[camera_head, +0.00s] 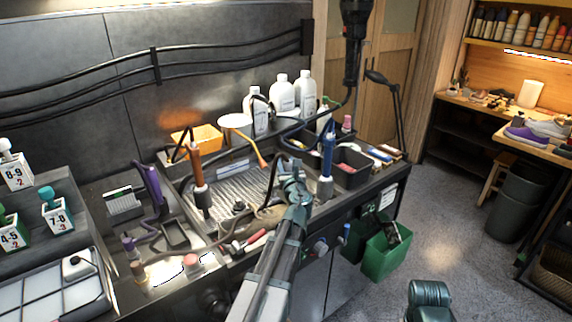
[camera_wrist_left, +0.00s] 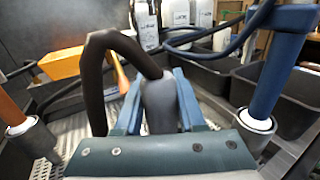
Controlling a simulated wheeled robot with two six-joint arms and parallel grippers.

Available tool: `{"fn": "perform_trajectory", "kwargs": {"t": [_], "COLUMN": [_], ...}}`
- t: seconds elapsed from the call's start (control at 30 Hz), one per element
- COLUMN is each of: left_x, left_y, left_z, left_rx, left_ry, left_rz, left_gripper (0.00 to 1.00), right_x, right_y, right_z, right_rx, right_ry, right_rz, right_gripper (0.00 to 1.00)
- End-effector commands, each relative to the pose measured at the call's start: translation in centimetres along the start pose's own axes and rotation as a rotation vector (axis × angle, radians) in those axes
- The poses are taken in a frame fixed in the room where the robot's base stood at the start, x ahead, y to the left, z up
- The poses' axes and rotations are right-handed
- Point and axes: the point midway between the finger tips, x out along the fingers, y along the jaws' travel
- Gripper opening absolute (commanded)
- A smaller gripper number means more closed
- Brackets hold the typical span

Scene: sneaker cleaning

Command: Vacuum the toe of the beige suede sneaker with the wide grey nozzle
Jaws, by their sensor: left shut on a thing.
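My left gripper (camera_head: 292,178) is over the right part of the metal sink grate. In the left wrist view, its two teal fingers (camera_wrist_left: 160,105) are shut on a grey tool body (camera_wrist_left: 159,106) with a thick dark hose (camera_wrist_left: 104,62) arching from it to the left. I take this to be the grey nozzle; its working end is hidden. A low brownish-beige shape (camera_head: 262,224) lies at the front of the grate, left of my forearm and partly hidden by it. It may be the beige sneaker; its toe cannot be made out. My right gripper is not in view.
An orange-handled tool (camera_head: 196,165) and a blue-handled tool (camera_head: 328,155) stand upright in holders either side of the gripper. White bottles (camera_head: 282,95) stand behind. A black bin (camera_head: 352,166) is to the right. Bare grate (camera_head: 225,180) shows left of the gripper.

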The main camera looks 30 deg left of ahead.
Motion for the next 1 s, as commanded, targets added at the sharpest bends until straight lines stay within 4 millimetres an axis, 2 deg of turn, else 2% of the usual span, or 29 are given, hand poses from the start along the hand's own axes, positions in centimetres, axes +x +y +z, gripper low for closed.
{"fn": "perform_trajectory", "kwargs": {"t": [0.7,1.0], "left_x": [1.6,1.7], "left_y": [0.6,0.7], "left_z": [0.0,0.0], "left_rx": [0.0,0.0], "left_ry": [0.0,0.0], "left_rz": [0.0,0.0], "left_gripper": [0.0,0.0], "right_x": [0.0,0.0], "right_y": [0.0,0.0], "right_z": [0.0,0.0], "right_rx": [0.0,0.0], "right_ry": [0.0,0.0], "right_rz": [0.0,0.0], "right_gripper": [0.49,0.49]}}
